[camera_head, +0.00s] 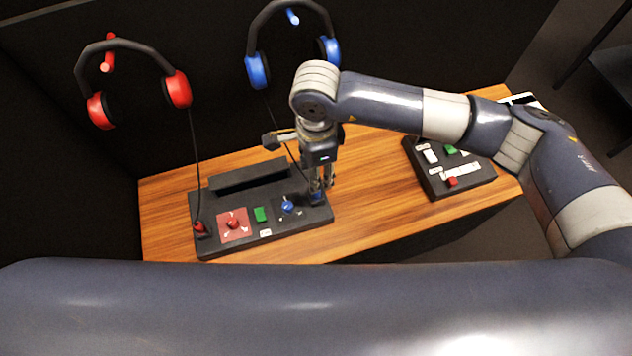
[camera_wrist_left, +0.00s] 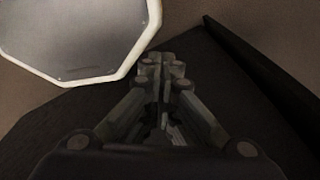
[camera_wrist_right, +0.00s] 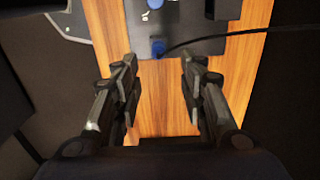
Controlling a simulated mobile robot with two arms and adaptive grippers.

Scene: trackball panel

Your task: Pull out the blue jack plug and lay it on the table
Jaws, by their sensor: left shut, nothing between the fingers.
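The blue jack plug (camera_wrist_right: 158,47) stands in the panel near its edge, with a black cable running off to the right in the right wrist view. In the head view the plug (camera_head: 316,197) is partly hidden by my right gripper (camera_head: 322,186). The right gripper's fingers (camera_wrist_right: 159,70) are open and point down, with the plug beyond the gap between the tips, and nothing is between them. My left gripper (camera_wrist_left: 163,68) is shut and empty, over dark surfaces away from the panel. It does not show in the head view.
The black panel (camera_head: 270,235) has a red plug (camera_head: 200,228), a red knob (camera_head: 233,223), a green button (camera_head: 261,214) and a blue knob (camera_head: 288,207). The wooden table (camera_head: 370,205) is bare right of it, up to a second panel (camera_head: 430,178). Red (camera_head: 178,89) and blue (camera_head: 257,71) headphones hang behind.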

